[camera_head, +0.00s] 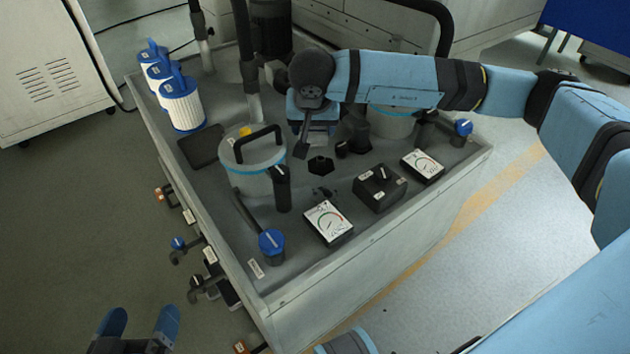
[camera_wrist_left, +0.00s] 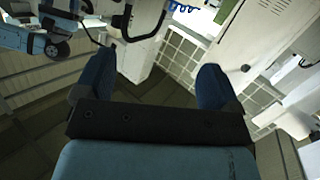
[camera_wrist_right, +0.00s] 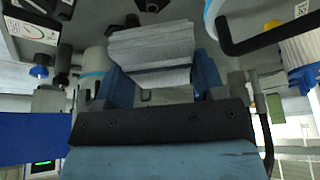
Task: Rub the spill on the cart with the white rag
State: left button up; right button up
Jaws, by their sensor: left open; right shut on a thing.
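The grey cart (camera_head: 228,215) fills the middle of the head view. My right gripper (camera_head: 314,118) is over the middle of its top, reaching in from the right. In the right wrist view it is shut on a whitish, ribbed-looking piece, apparently the white rag (camera_wrist_right: 152,48). The head view does not clearly show the rag under the gripper. A dark flat hexagonal shape (camera_head: 320,165) and small dark marks (camera_head: 331,192) lie just in front of the gripper; I cannot tell which is the spill. My left gripper (camera_head: 138,325) is open and empty, off the cart's left side.
White filters with blue caps (camera_head: 182,108) stand at the cart's back left. A lidded canister (camera_head: 250,178) with a black handle stands left of my right gripper. Gauges (camera_head: 328,222) and a black switch box (camera_head: 380,190) are at the front.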

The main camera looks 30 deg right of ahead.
pick_arm(q)
jog(key=shift+m+h, duration=0.3)
jog(key=shift+h, duration=0.5)
jog(key=f+b, duration=0.1)
jog(key=b, duration=0.1)
jog(key=d+f+b, duration=0.1)
jog(key=b, duration=0.2)
jog(key=s+f+b, duration=0.1)
jog(key=f+b, duration=0.1)
jog(key=shift+d, duration=0.2)
pick_arm(e)
notch_tip(320, 180, down, 10)
jog(key=w+m, duration=0.1)
jog(key=shift+d+m+h, duration=0.3)
jog(key=shift+d, duration=0.15)
jog(key=shift+f+b, duration=0.8)
notch_tip(320, 180, down, 3)
jog(key=shift+f+b, duration=0.15)
jog(key=shift+b, duration=0.85)
jog(key=shift+f, duration=0.2)
pick_arm(q)
jog(key=shift+w+a+f+m+t, duration=0.3)
jog(key=shift+w+a+m+t, duration=0.1)
jog(key=shift+w+m, duration=0.4)
jog(key=shift+s, duration=0.1)
jog(key=shift+f, duration=0.3)
pick_arm(e)
jog(key=shift+f, duration=0.15)
